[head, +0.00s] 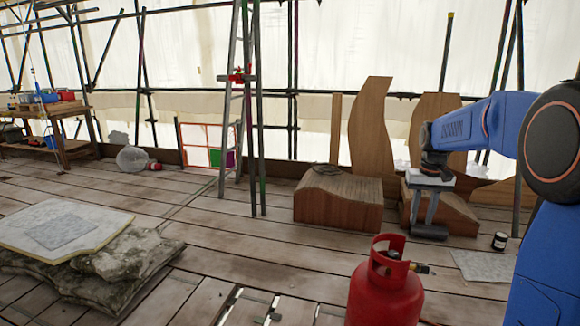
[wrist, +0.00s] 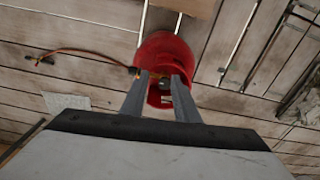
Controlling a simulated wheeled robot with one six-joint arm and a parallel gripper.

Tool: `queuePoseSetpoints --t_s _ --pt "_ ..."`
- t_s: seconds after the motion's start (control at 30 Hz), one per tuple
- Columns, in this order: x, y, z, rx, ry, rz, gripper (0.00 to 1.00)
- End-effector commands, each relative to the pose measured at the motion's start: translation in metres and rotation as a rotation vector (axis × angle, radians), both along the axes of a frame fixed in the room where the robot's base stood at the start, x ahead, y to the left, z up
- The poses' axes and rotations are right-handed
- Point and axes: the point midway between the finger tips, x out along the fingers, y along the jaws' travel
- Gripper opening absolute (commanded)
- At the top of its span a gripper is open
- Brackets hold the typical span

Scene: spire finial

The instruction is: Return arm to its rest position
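My gripper (head: 424,218) hangs from my blue arm on the right of the head view, with its fingers pointing down. In the wrist view the two fingers of my gripper (wrist: 161,80) stand apart with nothing held between them. A red gas bottle (head: 385,295) stands upright on the planks at the lower middle of the head view. The red gas bottle also shows below and beyond the fingertips in the wrist view (wrist: 160,48). I cannot tell the exact height of the gripper above the floor.
Wooden blocks (head: 338,208) and tall curved boards (head: 370,125) stand behind the gripper. A dark jar (head: 500,241) and a grey sheet (head: 482,266) lie at right. A ladder (head: 229,120) and scaffold poles rise mid-view.

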Motion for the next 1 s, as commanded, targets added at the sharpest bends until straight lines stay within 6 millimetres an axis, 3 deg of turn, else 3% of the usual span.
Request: queuePoseSetpoints --t_s 0.2,0.5,0.77,1.0 --pt "-0.061 0.03 0.025 -0.011 -0.059 0.031 0.28" --pt "-0.144 0.063 0.038 -0.022 -0.135 0.07 0.28" --pt "-0.216 0.086 0.034 -0.028 -0.2 0.106 0.28" --pt "-0.281 0.103 0.019 -0.032 -0.262 0.138 0.28"
